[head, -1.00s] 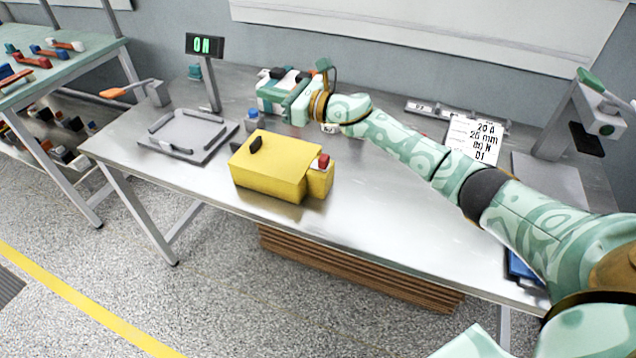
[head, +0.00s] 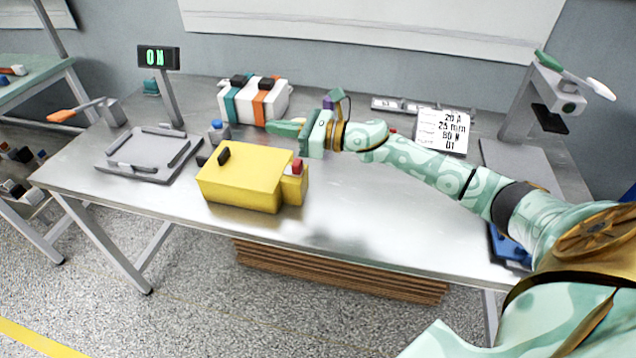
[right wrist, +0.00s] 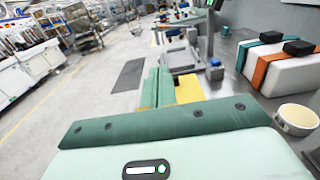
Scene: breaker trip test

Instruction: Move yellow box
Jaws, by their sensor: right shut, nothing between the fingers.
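The yellow box (head: 240,185) stands on the metal bench, left of centre, with a black tab on top and a red button on a smaller yellow block at its right end. Part of it shows in the right wrist view (right wrist: 188,88), behind my fingers. My right gripper (head: 274,127) is shut and empty, its fingers pointing left above the bench, beyond the yellow box and apart from it in the picture. Its closed fingers also show in the right wrist view (right wrist: 158,88). My left gripper is not in view.
A grey tray fixture (head: 150,153) is left of the box, beside a display (head: 158,57) reading ON. A white banded box (head: 256,100) stands behind my gripper. A small blue-capped item (head: 218,130) is near the yellow box. The front-centre bench is clear.

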